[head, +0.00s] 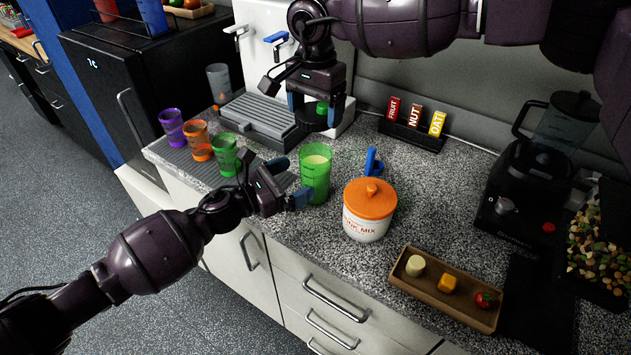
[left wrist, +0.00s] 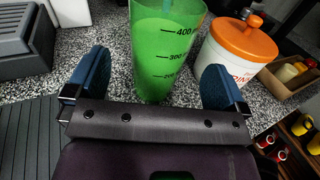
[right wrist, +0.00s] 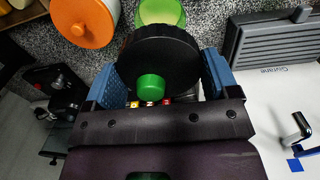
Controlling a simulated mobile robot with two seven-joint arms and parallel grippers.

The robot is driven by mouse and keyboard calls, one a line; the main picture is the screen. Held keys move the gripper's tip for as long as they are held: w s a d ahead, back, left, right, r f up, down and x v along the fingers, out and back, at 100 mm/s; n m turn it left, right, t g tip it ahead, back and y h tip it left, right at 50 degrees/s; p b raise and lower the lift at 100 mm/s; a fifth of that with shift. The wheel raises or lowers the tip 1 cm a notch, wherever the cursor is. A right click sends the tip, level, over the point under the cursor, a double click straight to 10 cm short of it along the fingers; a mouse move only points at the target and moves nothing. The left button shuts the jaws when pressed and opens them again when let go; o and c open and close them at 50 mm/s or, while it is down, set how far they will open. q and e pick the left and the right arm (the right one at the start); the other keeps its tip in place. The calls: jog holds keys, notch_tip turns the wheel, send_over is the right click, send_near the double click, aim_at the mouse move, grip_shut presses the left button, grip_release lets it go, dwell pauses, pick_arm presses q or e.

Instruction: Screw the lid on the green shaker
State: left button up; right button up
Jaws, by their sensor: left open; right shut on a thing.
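The green shaker (head: 316,172) stands upright and lidless on the speckled counter, with pale contents inside. In the left wrist view the shaker (left wrist: 166,50) rises just ahead of and between the blue fingers. My left gripper (head: 291,182) is open beside it, low at its left. My right gripper (head: 319,112) is shut on the black lid (right wrist: 160,58) with its green cap (right wrist: 150,87). It holds the lid above the counter, behind and higher than the shaker. In the right wrist view the shaker's rim (right wrist: 162,12) shows beyond the lid, which is apart from it.
An orange-lidded drink mix jar (head: 368,212) stands close right of the shaker. Purple (head: 172,127), orange (head: 197,140) and green (head: 224,153) cups line the left mat. A snack tray (head: 413,285) lies front right; a blender (head: 545,155) stands behind it.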

aim_at(315, 169)
pick_arm(q)
jog(key=shift+x, duration=3)
jog(key=c, duration=1.4)
jog(key=shift+o, duration=0.2)
pick_arm(e)
jog(key=shift+f, duration=2.45)
jog(key=shift+f, duration=0.9)
jog(key=shift+f, duration=0.6)
